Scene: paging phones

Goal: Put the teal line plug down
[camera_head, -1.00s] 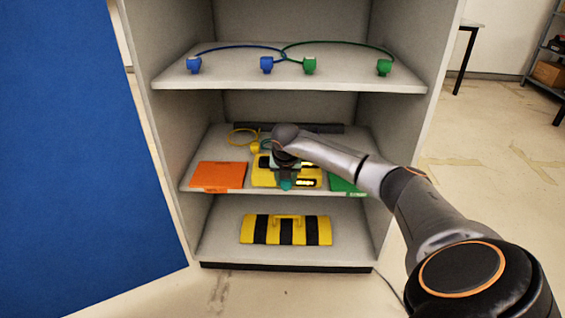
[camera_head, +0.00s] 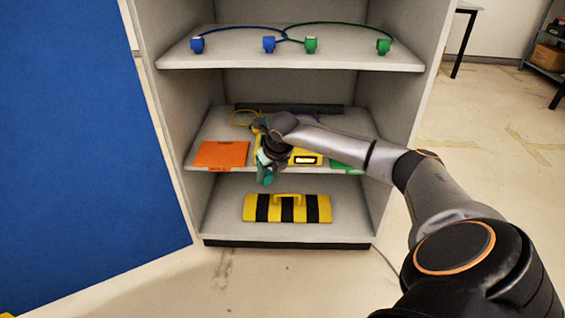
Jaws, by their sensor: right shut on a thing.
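The teal line plug (camera_head: 266,177) is in my right gripper (camera_head: 269,163), at the front edge of the middle shelf (camera_head: 215,131). My right gripper is shut on it and hides part of it. The gripper and wrist cover part of a yellow panel (camera_head: 288,153) on that shelf. I cannot tell whether the plug touches the shelf. My left gripper is not in view.
An orange plate (camera_head: 221,154) lies left on the middle shelf, a green plate (camera_head: 347,167) right. Blue plugs (camera_head: 197,45) and green plugs (camera_head: 383,46) with cords stand on the top shelf. A yellow-black striped case (camera_head: 287,208) sits below. A blue door (camera_head: 80,150) stands at left.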

